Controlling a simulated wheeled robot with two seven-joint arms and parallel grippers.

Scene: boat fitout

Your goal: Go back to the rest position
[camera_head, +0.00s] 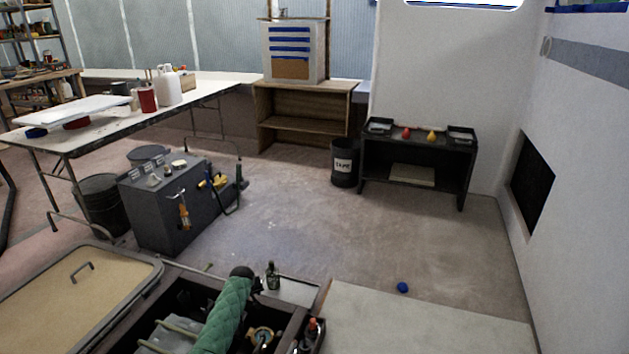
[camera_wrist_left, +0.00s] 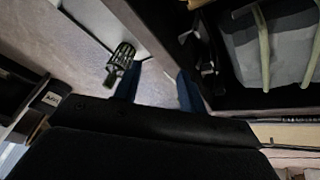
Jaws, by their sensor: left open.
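My left gripper (camera_wrist_left: 158,72) shows in the left wrist view as two dark blue fingers set well apart. It is open, and nothing shows held between the fingers. A small dark green ribbed object (camera_wrist_left: 121,62) is beside the left finger in that view; I cannot tell whether they touch. Neither gripper can be made out in the head view, and my right gripper is in neither view.
A green quilted roll (camera_head: 224,318) lies across an open dark-rimmed floor hatch (camera_head: 180,285). A small dark green object (camera_head: 272,276) stands by it. A grey cabinet (camera_head: 172,215) stands behind.

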